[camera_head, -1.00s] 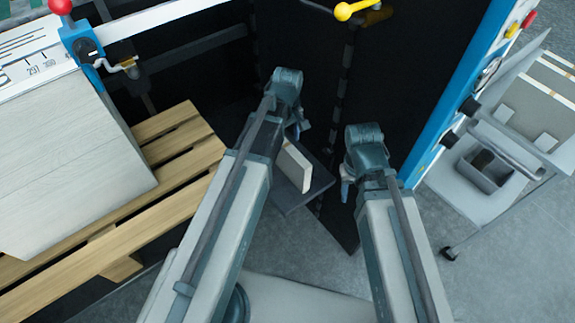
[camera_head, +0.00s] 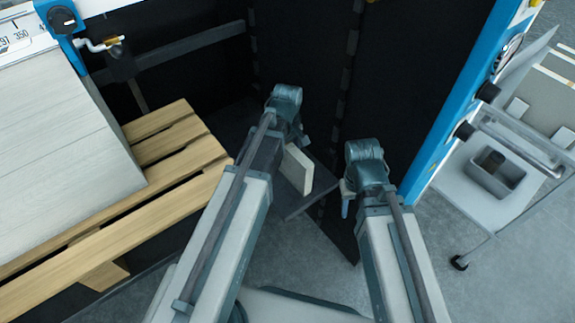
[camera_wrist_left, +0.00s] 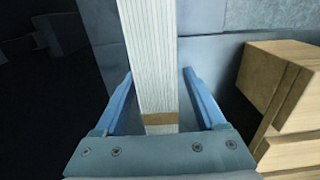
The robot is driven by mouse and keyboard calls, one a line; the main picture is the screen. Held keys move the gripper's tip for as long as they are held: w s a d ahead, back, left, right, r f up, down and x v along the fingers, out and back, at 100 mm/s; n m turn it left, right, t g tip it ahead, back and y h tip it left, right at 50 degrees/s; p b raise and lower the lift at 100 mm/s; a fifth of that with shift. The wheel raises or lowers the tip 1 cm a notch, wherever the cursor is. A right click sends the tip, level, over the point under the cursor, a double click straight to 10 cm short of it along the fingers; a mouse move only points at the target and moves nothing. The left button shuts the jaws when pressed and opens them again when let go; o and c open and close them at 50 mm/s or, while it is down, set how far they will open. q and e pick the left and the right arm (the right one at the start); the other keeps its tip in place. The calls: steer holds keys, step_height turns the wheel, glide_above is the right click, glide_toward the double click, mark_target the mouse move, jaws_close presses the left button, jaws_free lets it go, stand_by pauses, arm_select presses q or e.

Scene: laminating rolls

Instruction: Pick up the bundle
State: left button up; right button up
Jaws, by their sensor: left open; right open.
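The bundle is a pale stack of sheets with a brown band. In the left wrist view the bundle (camera_wrist_left: 158,50) runs up between the two blue fingers of my left gripper (camera_wrist_left: 158,75), with a gap on each side. In the head view the bundle (camera_head: 297,168) stands on a dark shelf, partly hidden by my left arm. My left gripper (camera_head: 302,136) is open there, its fingers mostly hidden. My right gripper (camera_head: 345,202) is open and empty, to the right of the bundle.
A wooden pallet (camera_head: 178,150) with a large pale stack (camera_head: 60,150) is at the left. The dark shelf (camera_head: 312,193) juts from black machine panels.

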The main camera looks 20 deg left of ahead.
arm_select(q)
steer(key=shift+f, duration=0.1)
jaws_close()
stand_by(0.3)
stand_by(1.1)
